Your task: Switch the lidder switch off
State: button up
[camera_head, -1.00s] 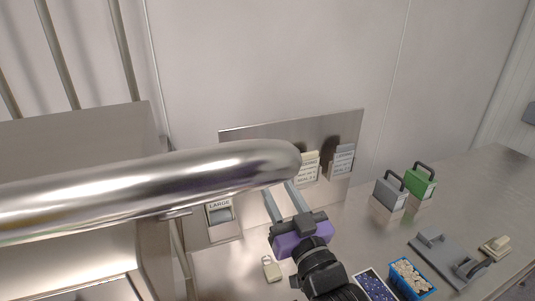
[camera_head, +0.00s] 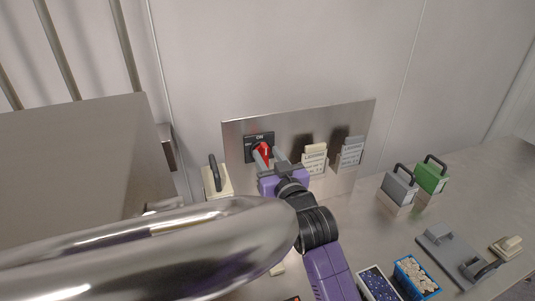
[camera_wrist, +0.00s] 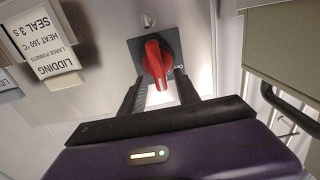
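The lidder switch is a red rotary knob (camera_head: 263,153) on a black plate, mounted on a steel wall panel (camera_head: 240,127). An ON label shows at the plate's top and an OFF label at its left. In the wrist view the red knob (camera_wrist: 157,62) stands roughly upright on its dark plate. My gripper (camera_head: 270,158) is at the panel, its fingers parted around the lower part of the knob. In the wrist view the gripper (camera_wrist: 161,84) is open, one finger on each side just below the knob. Whether either finger touches it, I cannot tell.
Cream (camera_head: 315,160) and grey (camera_head: 351,151) label cards are on the panel right of the switch. A cream block with a black handle (camera_head: 216,181) stands left. Grey (camera_head: 399,187) and green (camera_head: 431,175) handled blocks and a blue tub (camera_head: 415,278) are on the steel counter.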

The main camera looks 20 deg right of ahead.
jog(key=shift+w, duration=0.25)
grip_shut()
